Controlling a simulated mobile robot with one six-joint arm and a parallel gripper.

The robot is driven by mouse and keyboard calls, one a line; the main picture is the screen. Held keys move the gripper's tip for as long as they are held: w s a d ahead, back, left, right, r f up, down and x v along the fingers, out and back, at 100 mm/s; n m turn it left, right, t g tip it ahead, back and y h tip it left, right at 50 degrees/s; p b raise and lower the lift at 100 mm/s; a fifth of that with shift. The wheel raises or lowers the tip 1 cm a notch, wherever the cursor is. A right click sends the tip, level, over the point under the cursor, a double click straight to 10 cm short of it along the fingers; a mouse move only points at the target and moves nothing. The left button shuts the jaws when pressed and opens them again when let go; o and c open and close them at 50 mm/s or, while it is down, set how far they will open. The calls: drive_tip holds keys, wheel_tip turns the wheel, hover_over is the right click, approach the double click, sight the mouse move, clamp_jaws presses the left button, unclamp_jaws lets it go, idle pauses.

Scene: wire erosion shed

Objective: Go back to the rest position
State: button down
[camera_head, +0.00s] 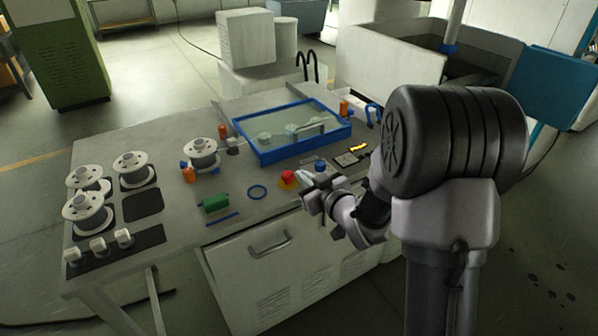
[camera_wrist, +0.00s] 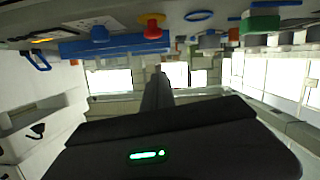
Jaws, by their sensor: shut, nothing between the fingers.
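My gripper (camera_head: 308,192) is at the front edge of the grey workbench (camera_head: 180,235), near a red knob (camera_head: 288,176). It is empty. In the wrist view the dark fingers of my gripper (camera_wrist: 160,80) are together, pointing away over the shed. That view is upside down, with the bench along the top. How far the gripper is from the bench top is hard to tell.
A blue-rimmed tray (camera_head: 264,155), a blue ring (camera_head: 257,192) and a green cylinder (camera_head: 216,202) are on the bench. Several wire spools (camera_head: 88,213) stand at the left. A machine tank (camera_head: 391,59) stands behind at right.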

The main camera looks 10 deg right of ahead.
idle(0.4)
drive_tip(key=s+d+r+m+g+h, duration=0.2)
drive_tip(key=s+d+r+m+h, duration=0.2)
drive_tip(key=s+r, duration=0.3)
drive_tip(key=s+a+r+m+g+y, duration=0.1)
drive_tip(key=s+a+m+g, duration=0.1)
drive_tip(key=s, duration=1.1)
drive_tip(key=s+a+r+m+g, duration=0.1)
drive_tip(key=s+a+m+g, duration=0.2)
drive_tip(key=s+a, duration=0.4)
drive_tip(key=s+g, duration=0.1)
drive_tip(key=s, duration=0.6)
drive_tip(key=shift+r+g+y, duration=0.3)
drive_tip(key=shift+g+y, duration=0.1)
